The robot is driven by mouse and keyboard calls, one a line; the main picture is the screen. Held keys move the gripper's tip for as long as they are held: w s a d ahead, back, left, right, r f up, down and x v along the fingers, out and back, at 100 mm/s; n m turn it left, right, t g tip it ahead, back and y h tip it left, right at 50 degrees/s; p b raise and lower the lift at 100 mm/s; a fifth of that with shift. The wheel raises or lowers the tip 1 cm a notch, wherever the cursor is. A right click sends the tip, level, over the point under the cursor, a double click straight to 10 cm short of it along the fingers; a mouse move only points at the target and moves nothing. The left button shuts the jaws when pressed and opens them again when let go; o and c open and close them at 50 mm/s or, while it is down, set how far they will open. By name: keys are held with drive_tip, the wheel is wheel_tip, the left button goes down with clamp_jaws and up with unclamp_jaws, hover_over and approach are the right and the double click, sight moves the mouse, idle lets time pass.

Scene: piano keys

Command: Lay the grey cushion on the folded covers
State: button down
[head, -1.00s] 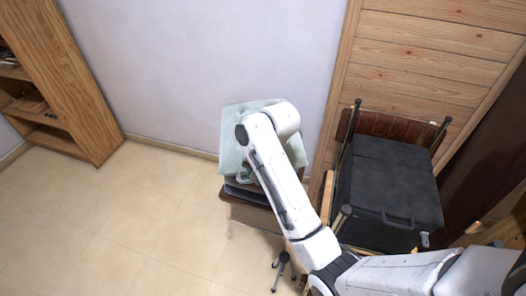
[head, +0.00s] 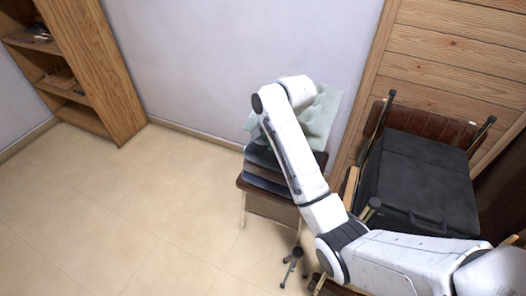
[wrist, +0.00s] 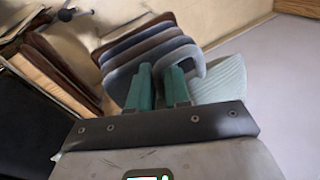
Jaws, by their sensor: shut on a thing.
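The grey cushion (head: 321,114), pale with a greenish tint, shows behind my arm at the wall side of a small stand. It also shows in the wrist view (wrist: 222,80), right of my fingers. The folded covers (head: 262,172) are a flat stack in grey, dark blue and brown; the stack also shows in the wrist view (wrist: 148,45). My gripper (wrist: 158,82) has teal fingers shut on the cushion, close over the stack. The fingers hide part of the grip. I cannot tell whether the cushion rests on the stack.
A black case (head: 415,180) stands on the right by a brown chair back. A wooden bookcase (head: 100,70) is at the left. A small dark tripod foot (head: 293,265) is on the floor below the stand. The tiled floor (head: 130,200) at left is clear.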

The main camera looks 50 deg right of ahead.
drive_tip(key=w+d+x, duration=0.1)
drive_tip(key=x, duration=0.8)
drive_tip(key=shift+w+d+f+b, duration=0.15)
drive_tip(key=shift+w+d+b, duration=0.1)
drive_tip(key=shift+b, duration=0.2)
drive_tip(key=shift+f, duration=0.55)
drive_tip(key=c, duration=1.1)
unclamp_jaws()
drive_tip(key=shift+s+f, duration=0.1)
